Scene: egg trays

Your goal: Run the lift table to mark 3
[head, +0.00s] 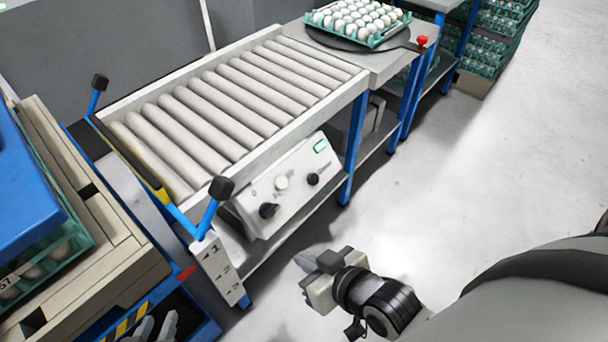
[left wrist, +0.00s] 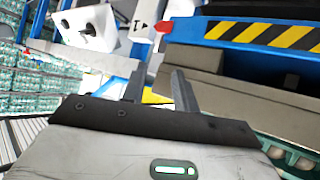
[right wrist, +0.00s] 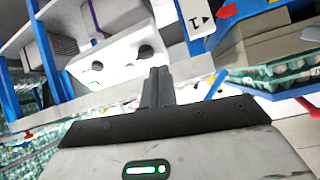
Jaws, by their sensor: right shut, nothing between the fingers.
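The lift table (head: 205,334) stands at the lower left with a blue frame and hazard stripes. It bears beige stacked slabs (head: 120,262). Its red pointer (head: 187,272) is beside the white plate (head: 222,272) with marks 1, 2 and 3. The pointer seems nearer mark 1 than mark 3; its exact level is unclear. The control panel (head: 262,190) has dark knobs, a white knob (head: 281,182) and a green display (head: 320,146). My right gripper (head: 308,276) is shut and empty, in front of the panel, apart from it. My left gripper (head: 157,326) is open and empty by the stripes.
A roller conveyor (head: 340,84) stands above the panel, with a striped bar (head: 130,158) and black-knobbed blue levers (head: 208,215) at its near end. An egg tray (head: 376,38) sits on a round plate at the back. The floor (head: 480,170) at right is clear.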

